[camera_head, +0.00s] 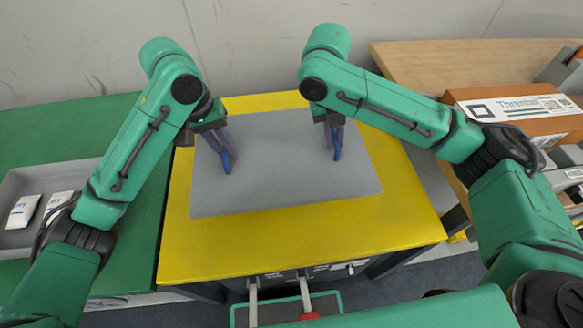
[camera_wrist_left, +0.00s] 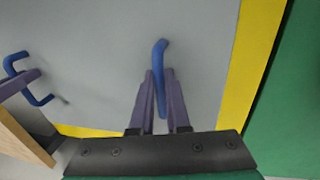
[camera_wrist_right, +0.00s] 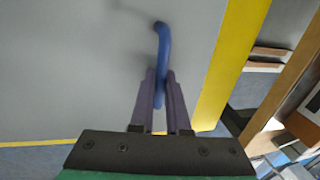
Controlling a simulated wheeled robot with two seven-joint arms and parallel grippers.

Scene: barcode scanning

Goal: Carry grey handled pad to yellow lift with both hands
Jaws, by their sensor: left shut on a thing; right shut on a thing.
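The grey pad (camera_head: 280,165) is a flat rectangular plate with two blue handles. It lies over the yellow top of the lift (camera_head: 300,235), with yellow showing around its edges; I cannot tell whether it touches the top. My left gripper (camera_head: 226,158) is shut on the left blue handle, which shows between its purple fingers in the left wrist view (camera_wrist_left: 160,60). My right gripper (camera_head: 335,148) is shut on the right blue handle, seen in the right wrist view (camera_wrist_right: 163,50).
A green table (camera_head: 70,135) with a grey tray (camera_head: 50,180) holding white packets stands at the left. A wooden table (camera_head: 450,65) with a labelled box (camera_head: 515,105) stands at the right. Silver and red levers (camera_head: 305,295) are at the lift's front.

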